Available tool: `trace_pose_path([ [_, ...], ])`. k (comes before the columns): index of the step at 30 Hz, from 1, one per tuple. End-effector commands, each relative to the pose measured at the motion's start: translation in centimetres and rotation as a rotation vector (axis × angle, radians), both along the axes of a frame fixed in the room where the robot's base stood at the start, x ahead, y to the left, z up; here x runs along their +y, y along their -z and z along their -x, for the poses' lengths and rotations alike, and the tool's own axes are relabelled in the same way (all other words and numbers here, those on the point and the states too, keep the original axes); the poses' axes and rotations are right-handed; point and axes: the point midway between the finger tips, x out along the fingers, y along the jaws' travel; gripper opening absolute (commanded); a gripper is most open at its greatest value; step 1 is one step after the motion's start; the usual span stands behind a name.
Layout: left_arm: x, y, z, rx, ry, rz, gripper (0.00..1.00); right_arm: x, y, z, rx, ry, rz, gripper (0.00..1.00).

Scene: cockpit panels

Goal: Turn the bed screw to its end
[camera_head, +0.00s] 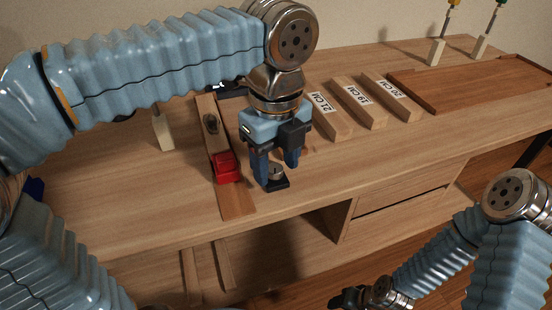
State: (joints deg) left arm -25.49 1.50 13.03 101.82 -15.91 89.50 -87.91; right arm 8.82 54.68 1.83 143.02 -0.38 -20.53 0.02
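The bed screw seems to be the small round metal knob (275,170) on a black block (277,185) near the front of the workbench. My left gripper (277,168) points down over it, with its blue fingers apart. The knob shows between the fingertips; whether they press on it I cannot tell. My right gripper (352,298) is low at the bottom edge, in front of the bench, dark and partly cut off, so its fingers cannot be read.
A wooden plane-like tool with a red block (227,167) lies just left of my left gripper. Three labelled wooden blocks (358,102) stand to the right. A brown tray (475,88) and screwdrivers in holders (436,50) are further right. The bench front right of the knob is clear.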

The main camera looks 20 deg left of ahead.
Motion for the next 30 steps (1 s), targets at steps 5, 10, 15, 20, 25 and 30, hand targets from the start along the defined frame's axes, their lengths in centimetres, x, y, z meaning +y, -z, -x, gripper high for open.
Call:
trace_pose_path([
  [5,0.0,0.0,0.0,0.001,-0.001,-0.001,0.54,0.0,0.0,0.0,0.0,0.0,0.0,0.55],
  [10,0.0,-0.4,0.0,-0.001,-0.001,0.001,0.54,0.0,0.0,0.0,0.0,0.0,0.0,0.55],
  [15,-0.1,-3.1,0.0,-0.002,0.0,0.003,0.54,0.0,0.2,0.0,0.0,0.0,0.0,0.55],
  [20,-0.1,-7.5,-0.1,-0.003,0.0,0.003,0.54,0.0,0.0,0.0,0.0,0.0,0.0,0.55],
  [25,-0.1,-11.6,0.0,0.0,0.002,0.002,0.54,0.0,0.0,0.0,0.0,0.0,0.0,0.55],
  [30,-0.1,-12.9,0.0,0.0,0.003,0.002,0.54,0.0,0.0,0.0,0.0,0.0,0.0,0.55],
])
